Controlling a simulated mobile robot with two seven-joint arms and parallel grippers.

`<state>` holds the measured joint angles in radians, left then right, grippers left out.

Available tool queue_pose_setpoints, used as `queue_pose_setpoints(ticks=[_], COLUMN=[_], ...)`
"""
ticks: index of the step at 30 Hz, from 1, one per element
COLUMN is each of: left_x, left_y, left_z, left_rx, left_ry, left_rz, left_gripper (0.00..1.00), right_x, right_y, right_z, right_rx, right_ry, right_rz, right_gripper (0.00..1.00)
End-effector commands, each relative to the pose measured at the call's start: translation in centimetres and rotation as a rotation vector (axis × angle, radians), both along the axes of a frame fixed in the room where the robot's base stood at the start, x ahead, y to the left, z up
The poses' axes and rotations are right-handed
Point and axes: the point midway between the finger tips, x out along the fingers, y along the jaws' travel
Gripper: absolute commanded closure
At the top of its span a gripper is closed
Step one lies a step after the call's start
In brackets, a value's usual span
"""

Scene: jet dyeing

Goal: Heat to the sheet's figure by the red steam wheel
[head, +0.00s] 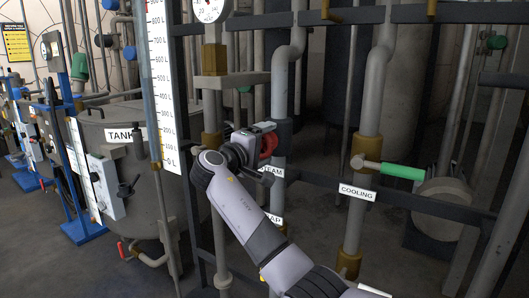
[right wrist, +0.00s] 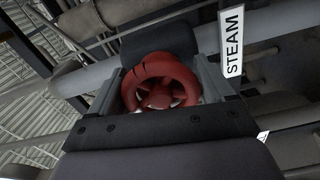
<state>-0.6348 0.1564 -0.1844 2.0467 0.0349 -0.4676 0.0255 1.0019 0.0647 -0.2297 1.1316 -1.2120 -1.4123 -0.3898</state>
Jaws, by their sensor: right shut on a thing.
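The red steam wheel (head: 268,145) is on the grey pipe behind the STEAM label (head: 272,172), partly hidden by my right gripper (head: 262,144). In the right wrist view the red wheel (right wrist: 160,82) sits between the two fingers of my right gripper (right wrist: 163,88), which is shut on it. The STEAM label (right wrist: 231,42) shows just to the right of the wheel there. A round dial gauge (head: 209,8) is cut off at the top of the head view, and its reading cannot be told. The sheet cannot be made out. My left gripper is not in view.
A green-handled lever (head: 402,172) sticks out by the COOLING label (head: 357,192) on the right. A dark rail (head: 430,207) crosses in front of the pipes. A litre scale (head: 160,90) and a tank (head: 130,170) stand at left. The floor at lower left is clear.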

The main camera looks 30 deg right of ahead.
Motion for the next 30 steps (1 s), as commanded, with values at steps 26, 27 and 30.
queue_pose_setpoints(ticks=[26, 27, 30], left_x=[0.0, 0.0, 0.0], left_y=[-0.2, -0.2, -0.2], left_z=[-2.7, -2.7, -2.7], left_rx=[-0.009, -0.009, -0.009], left_ry=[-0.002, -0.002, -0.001], left_rz=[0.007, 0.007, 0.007], left_gripper=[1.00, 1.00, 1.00], right_x=[0.1, 0.1, 0.1], right_y=[0.2, 0.2, 0.2], right_z=[-0.3, -0.3, -0.3], right_rx=[0.124, 0.124, 0.125], right_ry=[-0.291, -0.291, -0.291], right_rz=[0.002, 0.002, 0.002], right_gripper=[0.49, 0.49, 0.49])
